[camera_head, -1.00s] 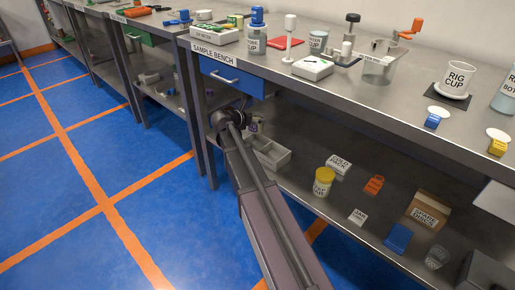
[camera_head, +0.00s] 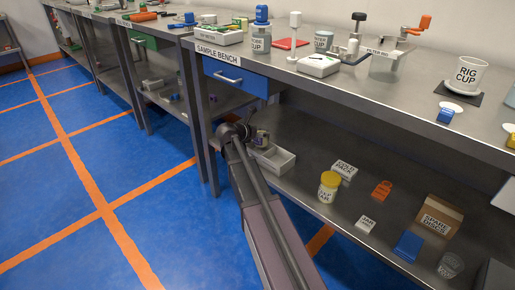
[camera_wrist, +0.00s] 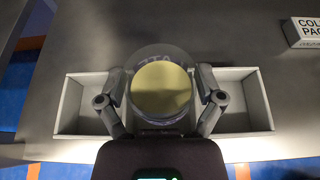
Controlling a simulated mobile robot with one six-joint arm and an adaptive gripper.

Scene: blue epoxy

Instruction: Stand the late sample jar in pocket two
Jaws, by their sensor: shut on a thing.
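My gripper (camera_wrist: 160,78) is shut on a round, clear-walled jar with a pale yellow top (camera_wrist: 160,90), seen from above in the wrist view. The jar looks upright between the two fingers. It is over the middle of a pale grey tray (camera_wrist: 262,104), with an empty tray space showing on each side. The tray's middle and the jar's base are hidden, so I cannot tell whether the jar touches it.
Right of the tray on the lower shelf are a yellow-lidded jar (camera_head: 328,188), a cold pack box (camera_head: 343,172), an orange item (camera_head: 382,190), a small white box (camera_head: 366,224) and a cardboard box (camera_head: 439,215). The bench top (camera_head: 345,88) with its blue drawer (camera_head: 235,78) overhangs the shelf.

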